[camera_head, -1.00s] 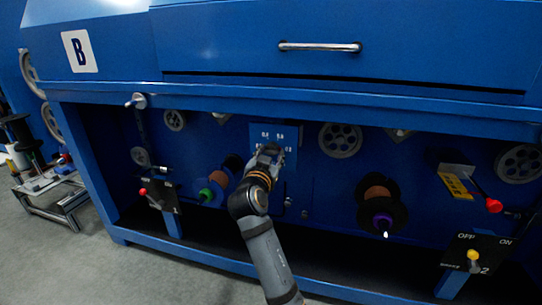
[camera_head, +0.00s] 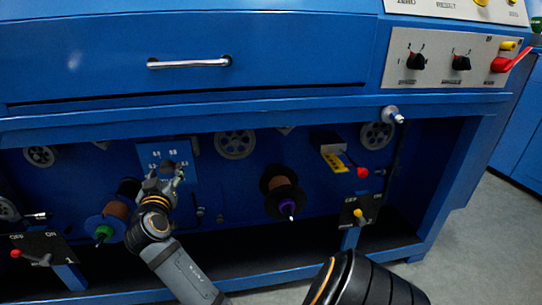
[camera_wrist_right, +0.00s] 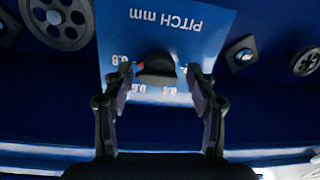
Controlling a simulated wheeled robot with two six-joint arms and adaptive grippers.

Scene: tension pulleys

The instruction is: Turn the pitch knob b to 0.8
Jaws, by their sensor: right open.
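The pitch knob (camera_wrist_right: 155,70) is a dark, rounded knob on a blue dial plate (camera_wrist_right: 190,45) marked "PITCH mm", upside down in the right wrist view. A small red mark shows at the knob's left edge, beside a label that looks like 0.8. My right gripper (camera_wrist_right: 160,82) is open, with one finger on either side of the knob; contact is unclear. In the head view, the right gripper (camera_head: 165,182) is in front of the lower part of the dial plate (camera_head: 188,148), and the knob is mostly hidden. My left gripper is not in view.
Spools (camera_head: 283,192) and (camera_head: 112,215) stick out on both sides of the dial. Switch panels (camera_head: 362,209) and (camera_head: 45,248) stand lower at right and left. The machine's ledge (camera_head: 250,108) overhangs above. Bolts flank the plate in the wrist view.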

